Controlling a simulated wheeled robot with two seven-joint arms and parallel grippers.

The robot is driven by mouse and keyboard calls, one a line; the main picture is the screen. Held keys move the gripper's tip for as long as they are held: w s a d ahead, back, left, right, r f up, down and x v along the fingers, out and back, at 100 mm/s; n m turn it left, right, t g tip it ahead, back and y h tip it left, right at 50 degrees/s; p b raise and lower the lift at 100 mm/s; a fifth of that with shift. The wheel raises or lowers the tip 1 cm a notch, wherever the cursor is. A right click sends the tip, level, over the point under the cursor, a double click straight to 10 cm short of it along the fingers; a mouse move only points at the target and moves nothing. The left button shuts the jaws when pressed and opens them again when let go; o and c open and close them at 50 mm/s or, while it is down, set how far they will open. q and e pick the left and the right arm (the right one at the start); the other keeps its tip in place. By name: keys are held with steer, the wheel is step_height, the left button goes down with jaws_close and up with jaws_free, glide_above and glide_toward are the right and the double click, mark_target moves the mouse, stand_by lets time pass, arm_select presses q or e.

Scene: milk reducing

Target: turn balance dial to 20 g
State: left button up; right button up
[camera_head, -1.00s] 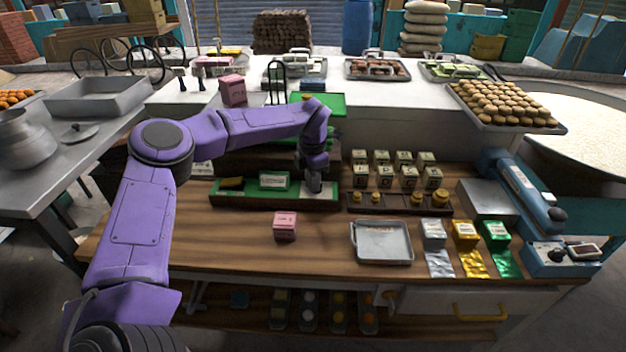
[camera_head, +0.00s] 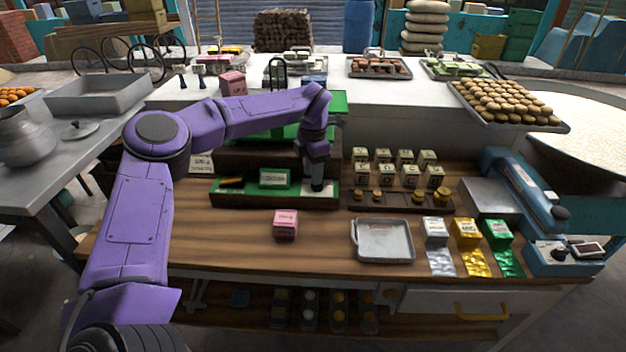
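A long dark and green unit (camera_head: 230,201), possibly the balance, lies on the wooden worktop. It has a green panel with a pale label (camera_head: 275,179) at its middle and a pale plate at its right end. I cannot make out a dial or any setting on it. My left gripper (camera_head: 317,187) points down at the right end of this unit, over the pale plate. It is small and seen from behind, so its fingers and any contact are unclear. My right gripper is not in view.
A pink box (camera_head: 285,224) and a grey tray (camera_head: 384,240) stand in front. A dark rack with brass weights (camera_head: 440,197) and several labelled blocks (camera_head: 409,175) are at right. Silver, gold and green packets (camera_head: 467,233) and a blue sealing machine (camera_head: 525,190) lie further right.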

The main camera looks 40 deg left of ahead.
arm_select(q)
step_height(320, 180, up, 8)
steer(key=b, duration=0.1)
steer(key=shift+f, duration=0.15)
stand_by(0.4)
